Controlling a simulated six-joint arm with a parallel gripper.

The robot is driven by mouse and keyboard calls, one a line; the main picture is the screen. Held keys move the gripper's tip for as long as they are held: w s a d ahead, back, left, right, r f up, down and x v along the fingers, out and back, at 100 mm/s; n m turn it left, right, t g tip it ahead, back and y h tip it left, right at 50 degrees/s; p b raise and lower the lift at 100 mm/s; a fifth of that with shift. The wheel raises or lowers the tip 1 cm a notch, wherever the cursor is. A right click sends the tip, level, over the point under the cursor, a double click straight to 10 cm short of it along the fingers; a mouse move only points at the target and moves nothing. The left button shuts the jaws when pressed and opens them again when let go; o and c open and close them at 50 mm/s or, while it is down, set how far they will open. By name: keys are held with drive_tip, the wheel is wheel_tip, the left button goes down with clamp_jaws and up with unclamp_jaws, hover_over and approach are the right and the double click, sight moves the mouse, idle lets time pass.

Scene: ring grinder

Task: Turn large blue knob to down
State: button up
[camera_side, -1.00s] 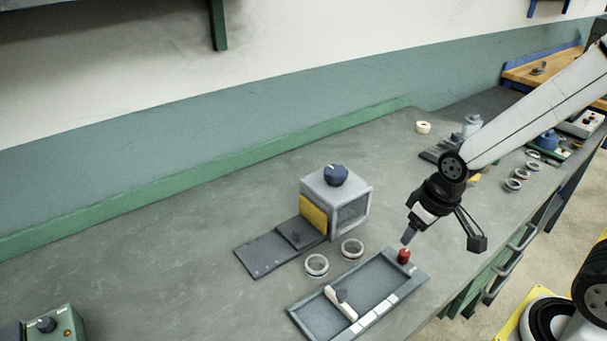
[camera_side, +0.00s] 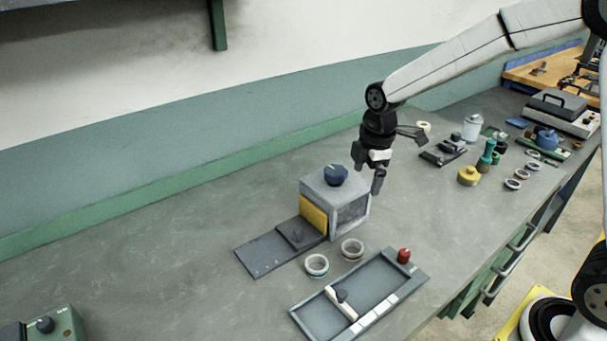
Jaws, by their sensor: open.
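The large blue knob (camera_side: 336,175) sits on top of the grey box (camera_side: 352,218) of the ring grinder, which has a yellow panel (camera_side: 313,215) on its left side. A small white mark shows on the knob; its exact pointing is hard to tell. My gripper (camera_side: 368,175) is open and empty, pointing down.
A red knob (camera_side: 404,256) stands at the tray's corner. Two rings (camera_side: 317,265) lie before the grinder. A green box (camera_side: 62,325) with a knob is at lower left. A yellow piece (camera_side: 468,175) and several rings lie at right.

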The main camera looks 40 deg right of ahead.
sight(336, 170)
drive_tip(key=w+r+n, duration=0.1)
drive_tip(key=w+n, duration=0.1)
drive_tip(key=n, duration=0.1)
drive_tip(key=w+r+n, duration=0.1)
drive_tip(key=w+n, duration=0.2)
drive_tip(key=w+r+n, duration=0.1)
drive_tip(key=w+n, duration=0.1)
drive_tip(key=n, duration=0.1)
drive_tip(key=shift+w+d+g, duration=0.1)
drive_tip(key=shift+w+g, duration=0.25)
drive_tip(key=shift+g, duration=0.05)
drive_tip(key=w+n, duration=0.1)
drive_tip(key=n, duration=0.1)
drive_tip(key=w+r+n, duration=0.1)
drive_tip(key=shift+n, duration=0.4)
drive_tip(key=shift+f, duration=0.2)
drive_tip(key=shift+f, duration=3.8)
drive_tip(key=c, duration=1.1)
drive_tip(key=shift+o, duration=0.2)
